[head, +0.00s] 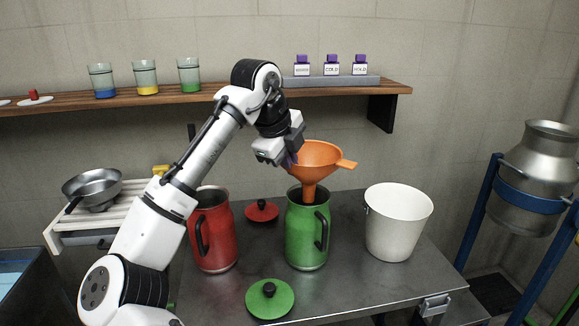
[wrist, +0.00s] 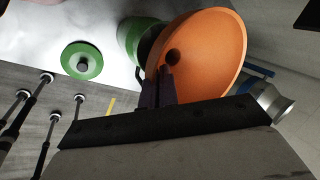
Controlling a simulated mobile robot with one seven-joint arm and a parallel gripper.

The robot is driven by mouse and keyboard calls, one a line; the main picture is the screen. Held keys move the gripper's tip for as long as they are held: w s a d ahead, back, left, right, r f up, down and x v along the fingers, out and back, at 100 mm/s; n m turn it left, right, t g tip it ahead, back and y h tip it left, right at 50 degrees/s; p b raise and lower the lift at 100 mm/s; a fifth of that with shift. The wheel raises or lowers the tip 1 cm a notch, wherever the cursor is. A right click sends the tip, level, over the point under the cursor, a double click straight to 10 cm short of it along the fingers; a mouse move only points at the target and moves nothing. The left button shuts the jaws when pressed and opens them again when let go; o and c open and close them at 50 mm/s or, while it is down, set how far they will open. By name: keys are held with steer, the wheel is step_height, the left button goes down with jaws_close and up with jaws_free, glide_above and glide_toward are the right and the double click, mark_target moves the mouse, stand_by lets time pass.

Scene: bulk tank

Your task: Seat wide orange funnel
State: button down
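The wide orange funnel (head: 318,158) is held above the green pitcher (head: 307,236), with its spout at the pitcher's open mouth. The spout tip looks to be just inside the rim, but I cannot tell how deep. In the wrist view the orange funnel (wrist: 205,58) fills the upper right, and the green pitcher (wrist: 133,36) shows behind it. My gripper (head: 290,158) is at the funnel's left rim. Its dark fingers (wrist: 160,86) are close together against the funnel's edge and look shut on it.
A red pitcher (head: 214,232) stands left and a white bucket (head: 398,222) right of the green pitcher. A green lid (head: 270,299) and a red lid (head: 262,211) lie on the metal table (head: 350,290). A shelf (head: 220,94) with glasses runs behind. A metal milk can (head: 538,170) stands far right.

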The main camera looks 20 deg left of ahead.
step_height(320, 180, down, 6)
steer(key=b, duration=0.3)
stand_by(0.4)
steer(key=shift+f, duration=0.1)
steer(key=c, duration=1.6)
jaws_free()
steer(key=v, duration=1.3)
steer(key=shift+s+r+b, duration=0.2)
steer(key=shift+r+b, duration=0.1)
steer(key=shift+r, duration=0.05)
steer(key=shift+w+a, duration=0.1)
